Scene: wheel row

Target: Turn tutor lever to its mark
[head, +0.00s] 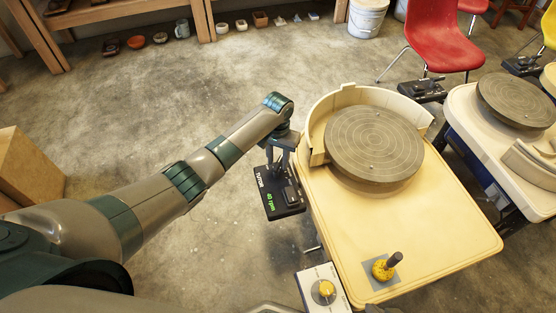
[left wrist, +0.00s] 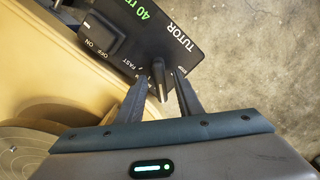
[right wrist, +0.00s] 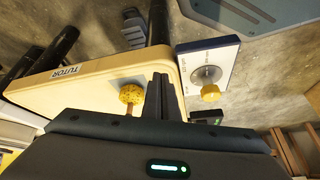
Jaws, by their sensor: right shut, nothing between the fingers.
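The tutor box (head: 281,201) is a black control unit with a green "40 rpm" readout, at the left edge of the cream wheel table. In the left wrist view the tutor box (left wrist: 135,35) shows a rocker switch marked ON and OFF, the word FAST, and a dark upright lever (left wrist: 158,75). My left gripper (left wrist: 158,78) is open, one finger on each side of the lever, with gaps visible. In the head view my left gripper (head: 279,165) is over the box. My right gripper (right wrist: 161,78) is shut and empty, above the table's near end.
The wheel table (head: 440,240) carries a round wheel head (head: 374,143) with a splash guard. A red chair (head: 440,40) stands behind.

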